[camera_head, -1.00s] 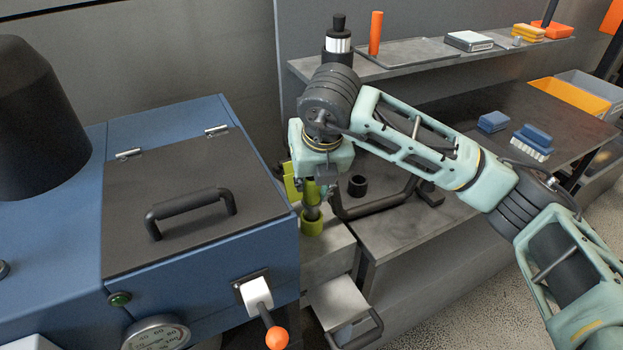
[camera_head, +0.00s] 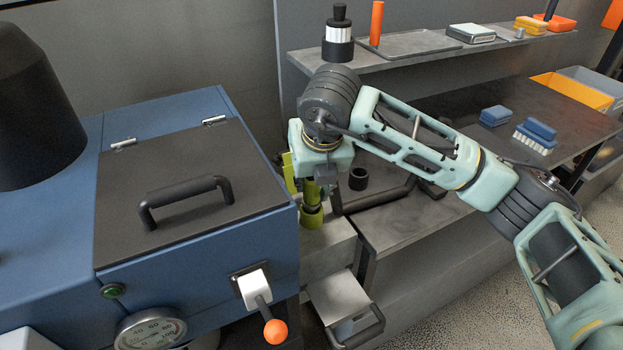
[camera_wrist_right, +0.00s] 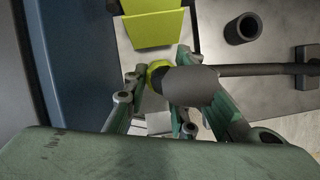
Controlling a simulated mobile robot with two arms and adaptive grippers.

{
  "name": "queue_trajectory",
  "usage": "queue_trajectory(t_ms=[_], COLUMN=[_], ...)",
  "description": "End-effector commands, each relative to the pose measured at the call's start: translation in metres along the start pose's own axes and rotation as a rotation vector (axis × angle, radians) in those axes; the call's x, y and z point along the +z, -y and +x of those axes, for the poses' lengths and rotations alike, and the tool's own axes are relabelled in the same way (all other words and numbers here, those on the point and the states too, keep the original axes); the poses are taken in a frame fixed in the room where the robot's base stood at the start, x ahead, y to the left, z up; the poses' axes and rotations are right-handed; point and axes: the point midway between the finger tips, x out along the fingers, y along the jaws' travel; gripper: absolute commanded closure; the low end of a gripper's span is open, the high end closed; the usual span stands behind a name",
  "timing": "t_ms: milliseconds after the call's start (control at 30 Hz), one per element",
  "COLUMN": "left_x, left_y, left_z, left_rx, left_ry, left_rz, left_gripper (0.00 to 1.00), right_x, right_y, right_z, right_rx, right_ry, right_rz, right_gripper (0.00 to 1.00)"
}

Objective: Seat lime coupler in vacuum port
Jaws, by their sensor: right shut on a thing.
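My right gripper (camera_head: 314,192) points down beside the blue machine. It is shut on the lime coupler (camera_head: 312,190), a lime and dark grey tube held roughly upright. In the right wrist view the dark grey body (camera_wrist_right: 190,86) shows between the fingers. A lime ring (camera_head: 312,217) sits on the light grey block right below the coupler; I take it as the vacuum port. The coupler's lower end reaches the ring, but I cannot tell how deep it sits. A lime bracket (camera_head: 290,172) stands just behind; it also shows in the right wrist view (camera_wrist_right: 152,27). My left gripper is out of view.
The blue machine (camera_head: 200,260) with its dark lid stands close on the left, with an orange-knobbed lever (camera_head: 275,331) in front. An open drawer (camera_head: 338,300) juts out below.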

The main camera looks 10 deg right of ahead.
Motion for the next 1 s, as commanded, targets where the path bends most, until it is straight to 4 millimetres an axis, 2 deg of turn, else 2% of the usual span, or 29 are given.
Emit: queue_trajectory(t_ms=[633,667,900,1000], left_x=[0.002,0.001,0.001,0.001], left_y=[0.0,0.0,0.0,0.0], left_z=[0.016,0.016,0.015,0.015], left_rx=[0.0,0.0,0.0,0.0], left_ry=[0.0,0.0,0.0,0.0], left_rz=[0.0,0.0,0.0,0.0], left_gripper=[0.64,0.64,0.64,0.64], right_x=[-0.006,-0.006,-0.006,-0.006], right_y=[0.0,0.0,0.0,0.0], right_z=[0.016,0.016,0.015,0.015], right_rx=[0.0,0.0,0.0,0.0], right_ry=[0.001,0.001,0.001,0.0], right_rz=[0.0,0.0,0.0,0.0], right_gripper=[1.0,0.75,0.54,0.54])
